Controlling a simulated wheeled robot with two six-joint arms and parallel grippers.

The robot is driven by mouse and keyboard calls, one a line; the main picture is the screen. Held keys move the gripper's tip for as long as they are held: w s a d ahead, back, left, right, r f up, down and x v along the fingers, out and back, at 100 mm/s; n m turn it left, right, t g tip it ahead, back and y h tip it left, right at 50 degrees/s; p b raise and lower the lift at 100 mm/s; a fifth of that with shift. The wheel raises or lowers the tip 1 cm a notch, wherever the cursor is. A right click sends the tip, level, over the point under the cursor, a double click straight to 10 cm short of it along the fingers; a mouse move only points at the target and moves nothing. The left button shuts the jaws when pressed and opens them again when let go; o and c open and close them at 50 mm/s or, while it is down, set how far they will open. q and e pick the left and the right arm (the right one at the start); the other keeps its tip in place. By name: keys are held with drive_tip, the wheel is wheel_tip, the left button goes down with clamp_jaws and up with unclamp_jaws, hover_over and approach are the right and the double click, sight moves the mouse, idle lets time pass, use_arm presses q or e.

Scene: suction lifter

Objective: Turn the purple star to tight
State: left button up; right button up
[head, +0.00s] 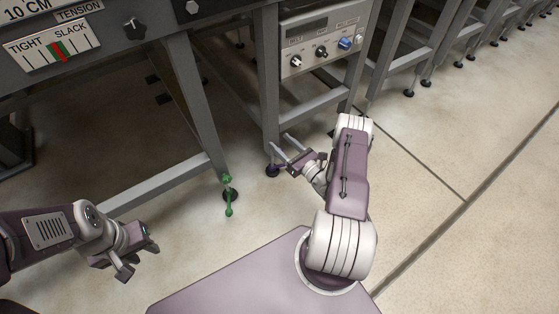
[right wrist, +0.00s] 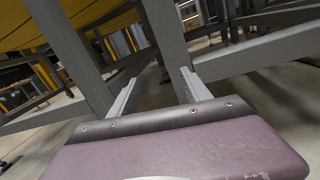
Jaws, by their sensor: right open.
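No purple star can be made out in either view. A gauge (head: 50,47) marked TIGHT and SLACK, with a red and green mark near its middle, sits on the dark machine front at the upper left, under the word TENSION. A dark knob (head: 135,29) is to its right. My right gripper (head: 281,155) is open and empty, low beside the legs of the grey frame; its two fingers show apart in the right wrist view (right wrist: 157,90). My left gripper (head: 138,261) is at the lower left, fingers apart and empty, over the floor.
A grey control panel (head: 320,45) with several knobs, one blue (head: 344,43), stands at top centre. Grey frame legs (head: 195,105) stand between my grippers and the machines. A green dumbbell-shaped part (head: 228,196) is by a foot. Floor at right is clear.

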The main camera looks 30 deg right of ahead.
drive_tip(key=s+d+f+m+h+b, duration=0.1)
drive_tip(key=s+f+b, duration=0.15)
drive_tip(key=f, duration=0.45)
drive_tip(key=s+d+f+m+h+b, duration=0.1)
drive_tip(key=s+d+f+m+b, duration=0.1)
drive_tip(key=f+b, duration=0.35)
drive_tip(key=w+a+f+b, duration=0.1)
drive_tip(key=w+b, duration=0.3)
drive_tip(key=w, duration=0.5)
use_arm(q)
wheel_tip(320, 180, down, 14)
drive_tip(key=shift+f, duration=0.25)
use_arm(e)
clamp_jaws()
